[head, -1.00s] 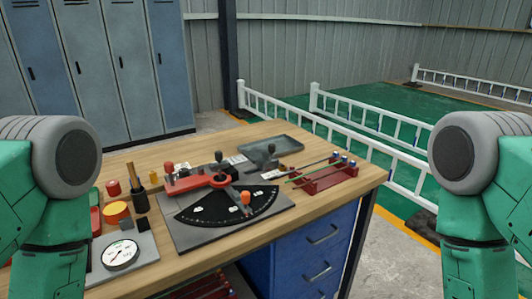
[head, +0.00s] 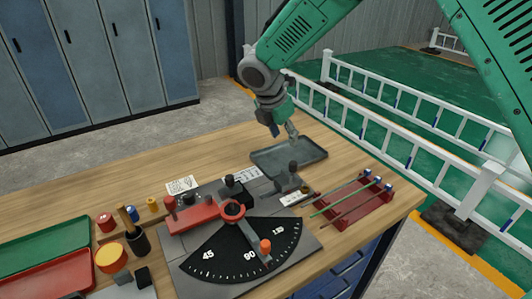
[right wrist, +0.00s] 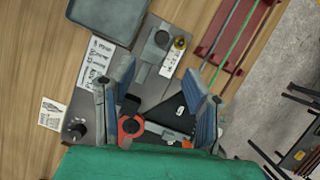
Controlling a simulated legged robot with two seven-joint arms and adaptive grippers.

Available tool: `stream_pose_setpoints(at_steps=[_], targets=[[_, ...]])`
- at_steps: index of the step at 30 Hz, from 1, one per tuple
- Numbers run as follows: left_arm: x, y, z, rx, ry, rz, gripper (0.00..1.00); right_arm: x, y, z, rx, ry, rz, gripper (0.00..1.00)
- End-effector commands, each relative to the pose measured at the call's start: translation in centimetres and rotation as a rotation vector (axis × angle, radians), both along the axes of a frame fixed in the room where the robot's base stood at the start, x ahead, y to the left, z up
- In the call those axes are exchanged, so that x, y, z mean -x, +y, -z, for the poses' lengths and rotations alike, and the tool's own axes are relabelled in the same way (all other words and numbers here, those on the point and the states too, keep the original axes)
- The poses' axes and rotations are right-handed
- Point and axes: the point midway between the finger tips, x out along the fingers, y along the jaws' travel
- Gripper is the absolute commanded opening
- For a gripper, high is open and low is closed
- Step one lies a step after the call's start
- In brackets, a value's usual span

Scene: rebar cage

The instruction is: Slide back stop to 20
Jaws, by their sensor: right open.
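The bending jig's dark plate (head: 305,250) lies on the bench with a black angle fan (head: 215,262) marked 45, 90 and 135. A grey block with a dark round knob (head: 293,168), which looks like the back stop, stands at the plate's far right beside a white scale strip (head: 291,197). This block (right wrist: 155,48) and strip (right wrist: 172,58) also show in the right wrist view; the scale's numbers are too small to read. My right gripper (head: 284,132) is open and empty above the far part of the bench, its fingers (right wrist: 150,82) spread. My left gripper is out of view.
A grey tray (head: 288,158) lies behind the jig. A red rack (head: 352,205) with several rods stands to the right. Green and red trays (head: 40,245) and a tool cup (head: 138,241) are at left.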

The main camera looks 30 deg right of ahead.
Motion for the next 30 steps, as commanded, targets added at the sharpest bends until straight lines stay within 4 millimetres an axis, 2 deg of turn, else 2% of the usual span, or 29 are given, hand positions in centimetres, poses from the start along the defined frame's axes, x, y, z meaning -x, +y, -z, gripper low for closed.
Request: stream_pose_setpoints(at_steps=[2,5,15,21,24,30], targets=[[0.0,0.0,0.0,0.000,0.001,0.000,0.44,-0.1,-0.3,-0.4,0.013,0.002,-0.009,0.42],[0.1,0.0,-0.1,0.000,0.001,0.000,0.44,-0.3,-0.6,0.6,0.015,0.007,-0.009,0.42],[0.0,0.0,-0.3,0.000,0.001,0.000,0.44,-1.3,-3.2,7.4,0.010,0.009,-0.007,0.42],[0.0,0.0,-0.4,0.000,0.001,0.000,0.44,-1.6,-4.4,10.5,0.011,0.006,-0.007,0.42],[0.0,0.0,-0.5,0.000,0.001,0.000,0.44,-1.8,-4.8,11.6,0.010,0.005,-0.007,0.42],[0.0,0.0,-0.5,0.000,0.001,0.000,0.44,-2.0,-5.1,12.4,0.010,0.004,-0.008,0.42]])
